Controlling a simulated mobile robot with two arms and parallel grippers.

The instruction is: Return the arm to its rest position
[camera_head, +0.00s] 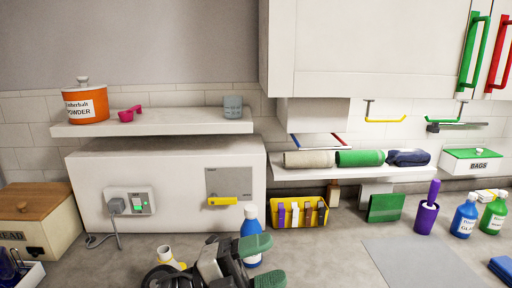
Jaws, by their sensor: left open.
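My left gripper (263,262) is at the bottom middle of the head view, low over the grey counter. Its two green-padded fingers stand apart, open toward the right, with nothing between them. The dark links of my left arm come in at the bottom edge, left of the gripper. A blue bottle (250,222) with a white label stands just behind the upper finger, which hides part of it. I cannot tell whether they touch. My right gripper is not in view.
A yellow-white item (170,257) lies near my arm. A yellow bin (299,213) stands behind to the right, then a green box (385,207) and a purple brush holder (426,217). A grey mat (425,264) lies bare at right. Shelves and a cabinet (365,50) overhang the counter.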

